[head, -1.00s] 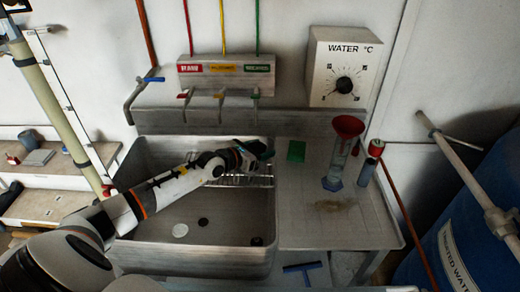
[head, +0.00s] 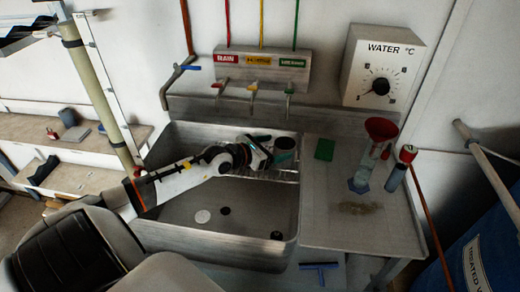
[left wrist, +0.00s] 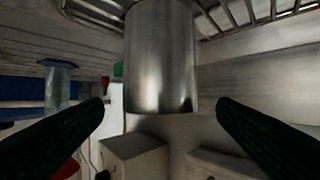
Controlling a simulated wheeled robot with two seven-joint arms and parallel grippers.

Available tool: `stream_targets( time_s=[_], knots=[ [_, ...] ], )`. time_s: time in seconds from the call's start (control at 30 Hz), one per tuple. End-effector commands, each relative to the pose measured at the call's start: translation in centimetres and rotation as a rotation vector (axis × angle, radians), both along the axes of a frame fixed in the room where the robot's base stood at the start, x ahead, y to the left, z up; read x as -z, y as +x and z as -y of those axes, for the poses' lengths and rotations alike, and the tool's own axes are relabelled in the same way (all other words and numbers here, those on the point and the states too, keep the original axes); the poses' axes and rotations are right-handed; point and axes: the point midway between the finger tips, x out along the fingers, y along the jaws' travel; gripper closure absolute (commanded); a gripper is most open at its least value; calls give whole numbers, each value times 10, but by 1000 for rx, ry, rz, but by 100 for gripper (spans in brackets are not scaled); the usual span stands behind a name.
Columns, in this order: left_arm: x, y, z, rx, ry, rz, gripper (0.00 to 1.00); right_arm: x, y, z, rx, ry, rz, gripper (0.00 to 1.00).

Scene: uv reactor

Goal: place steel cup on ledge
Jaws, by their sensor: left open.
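The steel cup (head: 285,145) stands at the wire rack (head: 284,172) in the back right of the sink, just beyond my left gripper (head: 268,152). In the left wrist view the cup (left wrist: 160,60) fills the top middle, shiny and grey, in line with the gap between the two dark fingers of my left gripper (left wrist: 160,110). The fingers are wide apart, and clear space shows on both sides of the cup. The ledge (head: 230,106) runs along the wall behind the sink, under the taps. My right gripper is out of view.
Coloured taps (head: 254,88) hang over the ledge. Right of the sink, the drainboard (head: 335,225) carries a green block (head: 325,149), a glass cylinder (head: 362,172) with a red funnel (head: 381,128) and a red-capped bottle (head: 400,170). The drainboard's front is mostly clear.

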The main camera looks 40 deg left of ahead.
Motion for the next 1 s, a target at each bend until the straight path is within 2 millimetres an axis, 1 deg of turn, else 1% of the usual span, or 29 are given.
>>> stream_targets(
  time_s=[0.03,0.2,0.4,0.6,1.0],
  knots=[
    [0,-10,-2,1,0,-4,19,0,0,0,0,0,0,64],
    [-8,-32,-7,1,0,-4,19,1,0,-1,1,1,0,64],
    [-14,-48,-11,0,-1,-1,19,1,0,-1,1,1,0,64],
    [-17,-53,-13,0,-1,1,19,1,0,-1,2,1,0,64],
    [-17,-53,-13,0,-1,0,19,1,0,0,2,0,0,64]
  ],
)
